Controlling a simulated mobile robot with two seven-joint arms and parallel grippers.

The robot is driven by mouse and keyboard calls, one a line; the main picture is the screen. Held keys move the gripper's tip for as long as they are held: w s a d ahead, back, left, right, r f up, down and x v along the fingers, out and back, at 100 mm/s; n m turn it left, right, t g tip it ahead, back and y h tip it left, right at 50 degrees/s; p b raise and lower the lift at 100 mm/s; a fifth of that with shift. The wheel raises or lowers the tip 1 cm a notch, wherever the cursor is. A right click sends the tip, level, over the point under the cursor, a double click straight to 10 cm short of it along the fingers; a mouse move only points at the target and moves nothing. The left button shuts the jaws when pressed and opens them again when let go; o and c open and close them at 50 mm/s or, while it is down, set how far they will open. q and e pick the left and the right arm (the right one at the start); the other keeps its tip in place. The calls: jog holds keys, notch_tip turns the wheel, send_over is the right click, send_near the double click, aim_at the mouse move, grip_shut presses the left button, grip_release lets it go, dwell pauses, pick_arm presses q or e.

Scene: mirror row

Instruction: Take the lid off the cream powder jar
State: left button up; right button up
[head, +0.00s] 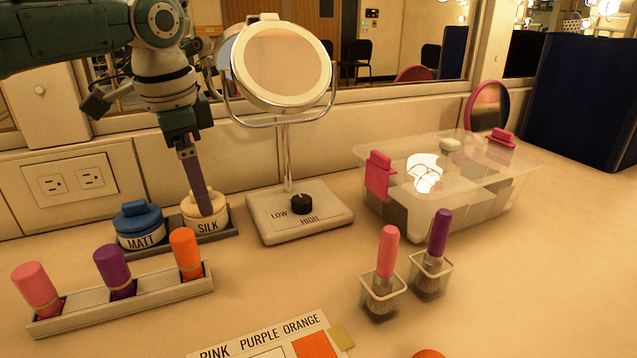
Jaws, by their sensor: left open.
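The cream powder jar (217,224), labelled SILK, stands in a dark tray (178,246) at the back left. Its cream lid (190,209) sits on top. My left gripper (203,205) reaches down over this lid from above and is open. One finger shows in front of the lid and covers part of it; the other finger is hidden, and I cannot tell whether the fingers touch the lid. My right gripper is not in view.
A blue-lidded jar (141,228), labelled MATT, stands close on the left. A round mirror (283,62) on a dial base (325,224) stands close on the right. A rack (140,303) of coloured tubes lies in front.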

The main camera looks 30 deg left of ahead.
pick_arm(q)
jog(key=shift+w+a+f, duration=0.1)
jog(key=shift+w+f, duration=0.05)
jog(key=shift+f, duration=0.75)
jog(key=shift+c, duration=0.2)
jog(key=c, duration=1.4)
